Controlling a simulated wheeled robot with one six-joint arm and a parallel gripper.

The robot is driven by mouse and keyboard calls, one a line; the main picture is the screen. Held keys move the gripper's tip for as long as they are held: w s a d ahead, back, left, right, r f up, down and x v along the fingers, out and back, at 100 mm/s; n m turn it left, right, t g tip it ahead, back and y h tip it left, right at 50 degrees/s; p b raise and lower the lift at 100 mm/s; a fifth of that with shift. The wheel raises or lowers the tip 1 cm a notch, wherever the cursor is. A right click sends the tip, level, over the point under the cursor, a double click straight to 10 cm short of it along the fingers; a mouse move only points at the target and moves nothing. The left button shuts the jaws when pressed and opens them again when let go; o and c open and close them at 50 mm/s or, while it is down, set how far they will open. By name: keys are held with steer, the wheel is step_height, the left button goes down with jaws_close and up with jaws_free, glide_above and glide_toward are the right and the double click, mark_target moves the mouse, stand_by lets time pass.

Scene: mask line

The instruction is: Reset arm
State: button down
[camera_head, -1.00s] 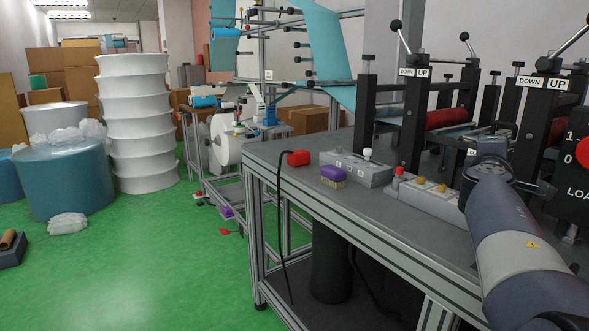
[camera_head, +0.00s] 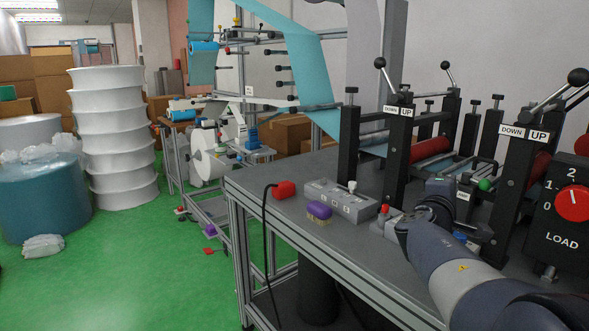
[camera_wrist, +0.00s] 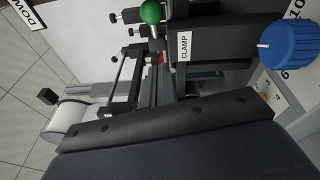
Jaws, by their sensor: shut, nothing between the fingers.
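My arm reaches in from the lower right of the head view. My gripper (camera_head: 478,232) is at its far end, over the bench (camera_head: 345,262) and in front of the black roller frames. Its fingers are small and dark there; they look shut, and nothing shows between them. In the wrist view a broad dark body fills the lower part, and I cannot make out fingertips. That view also shows a green ball knob (camera_wrist: 150,12), a CLAMP label (camera_wrist: 184,46) and a blue dial (camera_wrist: 278,40) at the upper right.
On the bench are a grey button box (camera_head: 341,200), a purple brush (camera_head: 319,210) and a red block (camera_head: 284,189) with a black cable. A LOAD panel with a red dial (camera_head: 573,203) stands at the right. White stacked rolls (camera_head: 113,130) stand left; green floor between is mostly clear.

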steer(key=w+m+g+h+p, duration=0.1)
steer(key=p, duration=0.3)
steer(key=w+a+m+g+h+p, duration=0.1)
steer(key=g+p, duration=0.1)
steer(key=p, duration=0.2)
steer(key=shift+w+a+m+h, duration=0.15)
steer(key=shift+w+m+h, duration=0.15)
steer(key=shift+h, duration=0.1)
